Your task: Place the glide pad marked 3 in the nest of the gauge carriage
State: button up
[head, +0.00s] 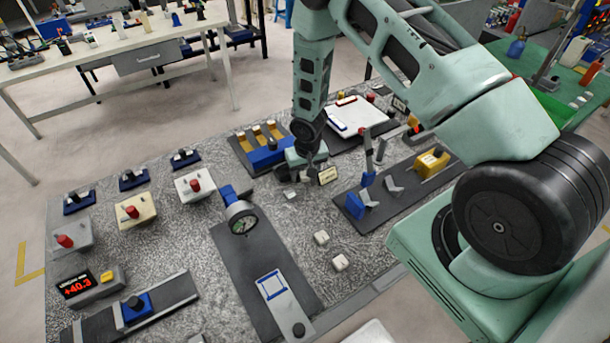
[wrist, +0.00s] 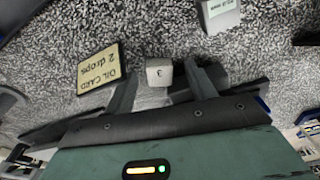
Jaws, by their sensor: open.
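The glide pad marked 3 (wrist: 159,72) is a small pale block on the speckled bench top. In the wrist view it lies between the two fingers of my open gripper (wrist: 160,84); I cannot tell whether either finger touches it. In the head view my gripper (head: 304,172) is low over the bench, and I cannot make out the pad there. What looks like the gauge carriage (head: 287,307) is a light grey plate with a black knob on a dark base. Its nest (head: 270,284) is a blue-outlined square, seen empty. A dial gauge (head: 241,220) stands behind it.
The oil card (wrist: 98,68) stands close beside my gripper. A pale block with small print (wrist: 220,15) is nearby, and two more pale blocks (head: 321,238) (head: 340,262) lie toward the carriage. A dark plate with blue fixtures (head: 355,206) is to the right.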

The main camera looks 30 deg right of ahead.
jog(key=c, duration=1.2)
jog(key=shift+r, duration=0.15)
